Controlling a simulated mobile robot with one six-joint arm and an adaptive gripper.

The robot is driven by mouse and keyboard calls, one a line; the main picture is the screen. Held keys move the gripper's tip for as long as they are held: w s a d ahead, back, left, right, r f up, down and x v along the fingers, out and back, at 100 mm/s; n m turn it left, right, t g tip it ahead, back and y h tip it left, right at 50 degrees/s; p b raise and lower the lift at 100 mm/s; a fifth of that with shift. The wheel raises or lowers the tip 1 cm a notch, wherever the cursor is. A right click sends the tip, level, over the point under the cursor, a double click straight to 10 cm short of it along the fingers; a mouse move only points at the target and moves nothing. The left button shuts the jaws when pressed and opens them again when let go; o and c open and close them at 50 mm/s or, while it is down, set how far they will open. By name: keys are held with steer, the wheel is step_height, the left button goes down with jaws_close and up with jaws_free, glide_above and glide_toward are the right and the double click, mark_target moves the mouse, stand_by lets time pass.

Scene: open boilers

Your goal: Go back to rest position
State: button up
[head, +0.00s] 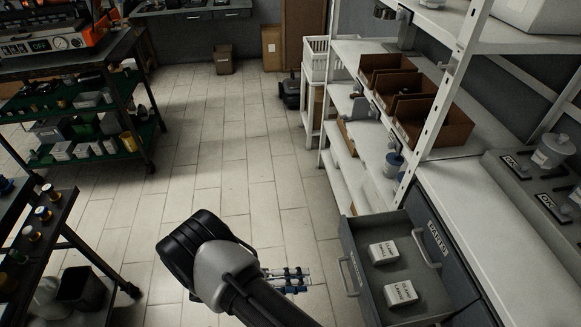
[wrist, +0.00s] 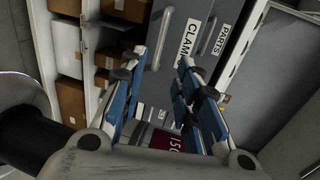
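My gripper (head: 290,280) is low in the middle of the head view, over the tiled floor and left of an open grey drawer (head: 358,240). In the wrist view, my gripper's blue fingers (wrist: 160,62) stand apart with nothing held between them. The drawer holds two white labelled boxes, one farther back (head: 383,252) and one nearer (head: 403,292). The wrist view faces drawer fronts marked "CLAMPS" (wrist: 186,40) and "PARTS" (wrist: 208,36). A dark red label with partly hidden print shows between the finger bases.
A white shelf rack with brown bins (head: 432,118) and a white worktop (head: 465,215) stand at the right. Dark shelves with parts (head: 85,130) and a dark rack with spools (head: 35,235) are at the left. The tiled floor (head: 225,140) between is clear.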

steer(key=d+r+m+g+y, duration=0.25)
steer(key=r+m+y, duration=0.25)
steer(key=r+m, duration=0.55)
steer(key=d+r+m+g+y, duration=0.1)
steer(key=d+r+m+y, duration=0.25)
steer(key=r+m, duration=0.75)
steer(key=s+d+r+m+t+y, duration=0.1)
steer(key=s+r+m+t+y, duration=0.2)
steer(key=s+r+m, duration=0.3)
steer(key=s+d+r+m+t+y, duration=0.2)
steer(key=s+r+m+t+y, duration=0.2)
steer(key=r+m, duration=0.5)
steer(key=shift+s+d, duration=0.25)
steer(key=shift+s, duration=0.85)
steer(key=shift+m, duration=0.25)
